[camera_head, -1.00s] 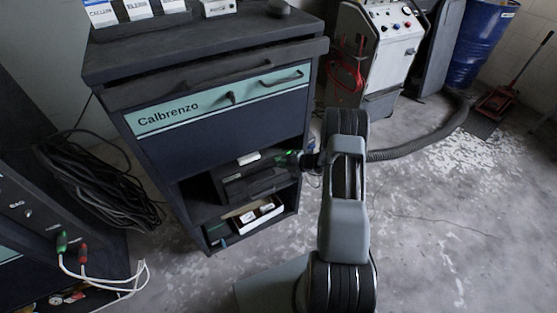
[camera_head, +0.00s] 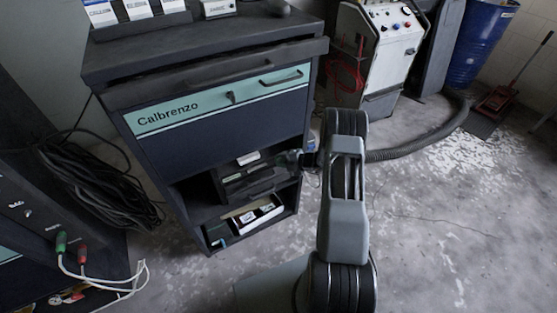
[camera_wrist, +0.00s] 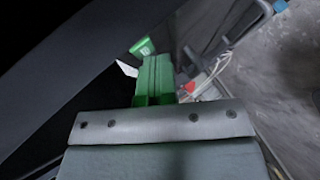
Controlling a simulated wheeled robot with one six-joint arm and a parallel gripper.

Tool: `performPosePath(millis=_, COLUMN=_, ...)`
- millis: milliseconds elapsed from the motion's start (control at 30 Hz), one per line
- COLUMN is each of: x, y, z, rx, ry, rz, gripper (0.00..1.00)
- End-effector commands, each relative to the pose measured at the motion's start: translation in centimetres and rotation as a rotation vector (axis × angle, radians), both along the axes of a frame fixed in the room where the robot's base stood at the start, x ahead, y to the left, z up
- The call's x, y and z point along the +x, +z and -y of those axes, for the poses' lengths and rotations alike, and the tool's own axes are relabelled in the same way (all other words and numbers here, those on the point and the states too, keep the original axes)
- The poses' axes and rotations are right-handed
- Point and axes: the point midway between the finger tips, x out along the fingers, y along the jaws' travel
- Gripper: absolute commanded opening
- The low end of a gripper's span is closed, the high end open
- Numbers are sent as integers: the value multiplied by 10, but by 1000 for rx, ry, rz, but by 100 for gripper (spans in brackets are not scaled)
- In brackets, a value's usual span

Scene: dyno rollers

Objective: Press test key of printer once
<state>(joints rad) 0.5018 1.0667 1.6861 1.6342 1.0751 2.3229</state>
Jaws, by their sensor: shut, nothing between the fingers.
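The printer (camera_head: 257,185) is a dark box on the open shelf of the Calbrenzo cabinet, with a white piece of paper (camera_head: 248,158) at its top. My gripper (camera_head: 291,158) reaches in from the right at the printer's right upper end; its tips are too small to make out there. In the wrist view my green fingers (camera_wrist: 153,78) are shut together and empty. Just beyond them is a small green piece (camera_wrist: 142,47) on a dark surface, with a white corner beside it. I cannot tell whether it is the test key, or whether the fingers touch it.
The cabinet's side (camera_head: 312,110) and the shelf edges lie close around my gripper. A white tray (camera_head: 258,216) is on the shelf below. A black hose (camera_head: 420,150) crosses the floor at right. Coiled cables (camera_head: 95,185) hang at left.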

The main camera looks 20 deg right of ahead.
Motion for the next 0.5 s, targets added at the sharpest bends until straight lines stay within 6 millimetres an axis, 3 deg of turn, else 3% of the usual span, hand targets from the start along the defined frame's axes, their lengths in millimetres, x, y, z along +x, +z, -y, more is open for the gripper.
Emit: performPosePath(millis=500, x=-10, y=1, z=1, rx=2, ry=0, rz=0, gripper=0)
